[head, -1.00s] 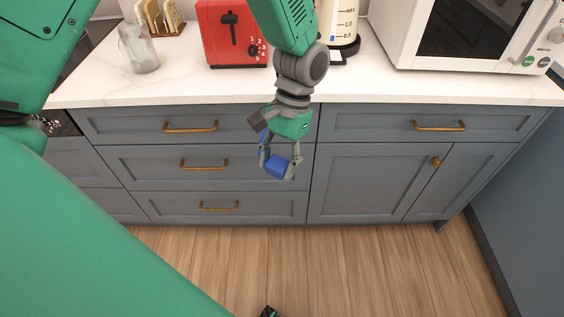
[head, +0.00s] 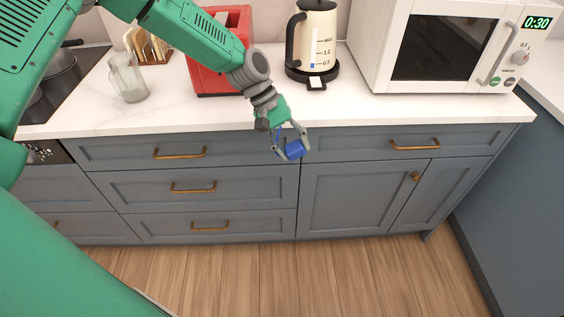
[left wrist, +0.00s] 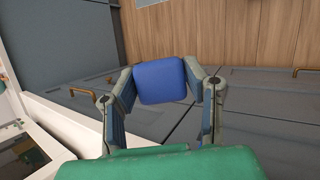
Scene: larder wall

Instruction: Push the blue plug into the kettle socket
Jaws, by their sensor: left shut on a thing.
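My left gripper (head: 291,147) is shut on the blue plug (head: 295,149) and holds it in the air in front of the drawers, just below the counter's front edge. In the left wrist view the plug (left wrist: 159,81) sits between the two fingers (left wrist: 160,85). The cream kettle (head: 315,38) with a black handle stands on its black base at the back of the counter. A small white piece with a dark top edge (head: 317,83) is at the front of the base; I cannot tell if it is the socket. My right gripper is not in view.
The red toaster (head: 219,75) stands left of the kettle, partly behind my left arm. The white microwave (head: 440,45) is to the right. A glass jug (head: 128,80) and a toast rack (head: 146,47) stand left. The counter (head: 330,108) before the kettle is clear.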

